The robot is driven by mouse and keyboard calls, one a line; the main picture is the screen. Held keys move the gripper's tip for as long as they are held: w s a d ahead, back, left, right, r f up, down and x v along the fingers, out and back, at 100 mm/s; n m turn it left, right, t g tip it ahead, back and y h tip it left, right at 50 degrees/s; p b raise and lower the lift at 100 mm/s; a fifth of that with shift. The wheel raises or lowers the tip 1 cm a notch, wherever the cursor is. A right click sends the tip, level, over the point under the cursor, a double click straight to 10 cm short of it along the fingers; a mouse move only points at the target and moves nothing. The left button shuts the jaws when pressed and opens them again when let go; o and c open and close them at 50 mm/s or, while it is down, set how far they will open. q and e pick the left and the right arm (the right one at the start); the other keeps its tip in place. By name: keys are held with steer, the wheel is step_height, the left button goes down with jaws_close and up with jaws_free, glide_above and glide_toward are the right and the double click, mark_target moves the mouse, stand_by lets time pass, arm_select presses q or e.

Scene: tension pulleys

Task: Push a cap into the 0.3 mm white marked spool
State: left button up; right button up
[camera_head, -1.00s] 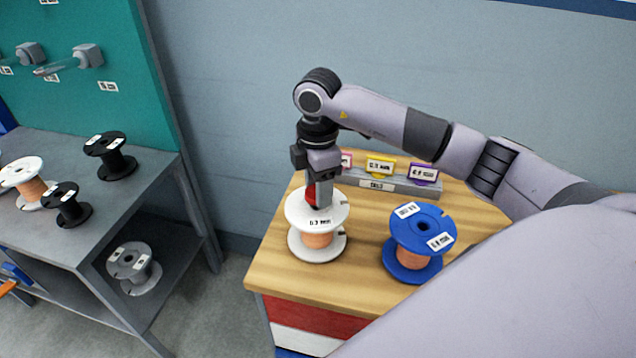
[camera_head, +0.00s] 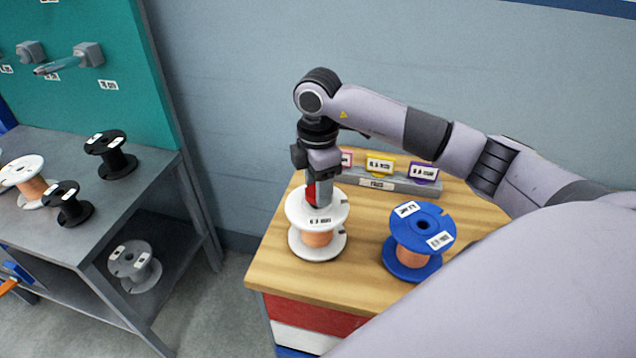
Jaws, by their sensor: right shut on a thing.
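The white spool (camera_head: 333,219) stands upright on the wooden table top, with copper-coloured wire and a printed label on its upper flange. The label reads about 0.3 mm but is blurred now. My right gripper (camera_head: 318,203) points straight down over the spool's centre. It is shut on a red cap (camera_head: 311,193), which shows only in part beside the fingers. The cap is at the spool's upper flange, over the hub. The fingers hide the hub hole, so I cannot tell how deep the cap sits. My left gripper is not in view.
A blue spool (camera_head: 422,228) stands to the right on the wooden table (camera_head: 290,275). Behind is a grey rack (camera_head: 395,185) with pink, yellow and purple tags. At left, a grey bench (camera_head: 100,225) holds black and white spools, with a grey spool on its lower shelf.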

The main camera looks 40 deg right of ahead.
steer(key=shift+f, duration=0.15)
stand_by(0.3)
steer(key=shift+f+b, duration=0.7)
steer(key=shift+f, duration=0.3)
steer(key=shift+s+f, duration=0.1)
steer(key=shift+f, duration=0.1)
steer(key=o, duration=1.1)
step_height(320, 180, up, 8)
steer(key=shift+f+b, duration=0.2)
steer(key=shift+b, duration=0.15)
